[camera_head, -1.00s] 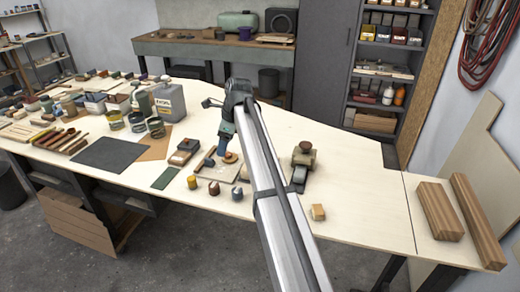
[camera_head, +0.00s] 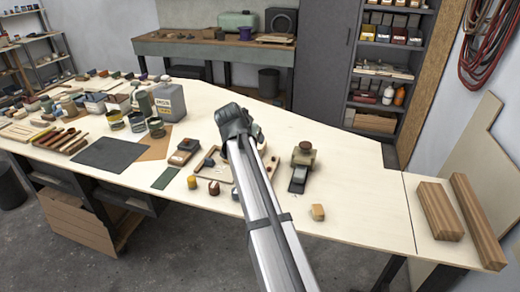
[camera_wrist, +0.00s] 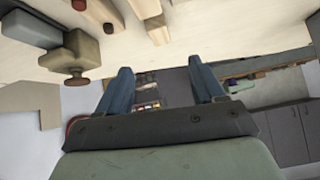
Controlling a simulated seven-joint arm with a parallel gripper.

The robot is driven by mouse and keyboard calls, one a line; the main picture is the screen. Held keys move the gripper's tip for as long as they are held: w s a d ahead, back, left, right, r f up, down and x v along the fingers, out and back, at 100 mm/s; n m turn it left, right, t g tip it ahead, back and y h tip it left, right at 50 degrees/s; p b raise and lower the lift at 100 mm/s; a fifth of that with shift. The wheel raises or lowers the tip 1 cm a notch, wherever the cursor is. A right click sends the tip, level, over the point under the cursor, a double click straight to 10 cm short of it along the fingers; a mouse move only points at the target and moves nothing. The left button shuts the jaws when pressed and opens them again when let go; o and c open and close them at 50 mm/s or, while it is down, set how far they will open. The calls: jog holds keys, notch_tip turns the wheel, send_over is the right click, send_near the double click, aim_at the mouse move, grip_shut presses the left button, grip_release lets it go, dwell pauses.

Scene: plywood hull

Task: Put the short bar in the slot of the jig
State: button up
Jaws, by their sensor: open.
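My gripper shows in the wrist view (camera_wrist: 160,66) with its two blue fingers wide apart and nothing between them. In the head view my arm ends above the middle of the bench, and its fingers are hidden behind the wrist. My arm hides part of the board.
A hand plane-like tool (camera_head: 299,175) stands right of the arm. A small wooden block (camera_head: 318,212) lies nearer. Small yellow (camera_head: 192,182) and red-brown (camera_head: 214,188) pieces stand at the front. Large wood blocks (camera_head: 440,211) lie far right. The bench's right half is mostly clear.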

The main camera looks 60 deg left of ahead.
aim_at(259, 146)
jog(key=shift+n, duration=0.5)
jog(key=shift+w+a+f, duration=0.1)
jog(key=shift+a, duration=0.05)
jog(key=x, duration=1.3)
jog(key=shift+w+a+f, duration=0.1)
jog(key=shift+w+f, duration=0.05)
jog(key=shift+w, duration=0.05)
jog(key=c, duration=1.1)
